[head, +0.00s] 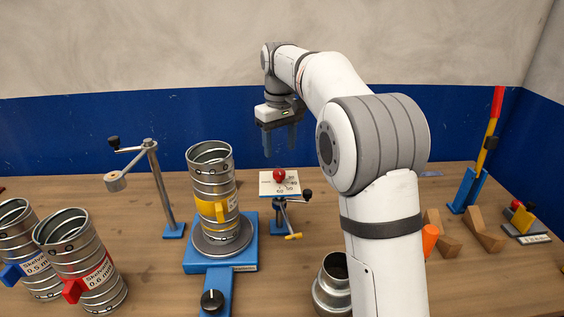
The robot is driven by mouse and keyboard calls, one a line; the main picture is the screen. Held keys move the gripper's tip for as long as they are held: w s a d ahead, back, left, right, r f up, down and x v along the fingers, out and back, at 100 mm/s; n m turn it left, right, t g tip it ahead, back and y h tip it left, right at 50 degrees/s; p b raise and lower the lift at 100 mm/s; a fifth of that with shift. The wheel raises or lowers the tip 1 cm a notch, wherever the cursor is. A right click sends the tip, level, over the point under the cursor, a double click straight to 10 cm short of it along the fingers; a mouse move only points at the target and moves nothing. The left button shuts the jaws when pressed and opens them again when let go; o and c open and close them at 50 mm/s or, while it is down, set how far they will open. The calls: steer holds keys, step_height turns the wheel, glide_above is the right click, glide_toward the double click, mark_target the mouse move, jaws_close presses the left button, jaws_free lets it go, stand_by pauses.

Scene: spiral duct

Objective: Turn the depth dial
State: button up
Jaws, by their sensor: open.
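A red knob (279,174) sits on a small white plate (265,190) with dark markings, on a stand behind and to the right of the turntable. A black knob with a white pointer line (212,300) sits on the blue arm at the front of the turntable base. No readable label tells which one is the depth dial.
A ribbed metal duct (211,172) with a yellow clamp stands on the turntable (221,246). Two more ducts (30,250) (92,285) stand at left. A crank post (160,190) stands behind them. A blue-based lever (470,187), wooden blocks (487,230) and a metal collar (333,285) are at right.

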mark_target(280, 172)
steer(key=shift+w+a+f, duration=0.15)
steer(key=shift+w, duration=0.15)
steer(key=shift+w+f, duration=0.1)
steer(key=shift+f, duration=3.7)
steer(key=shift+c, duration=0.2)
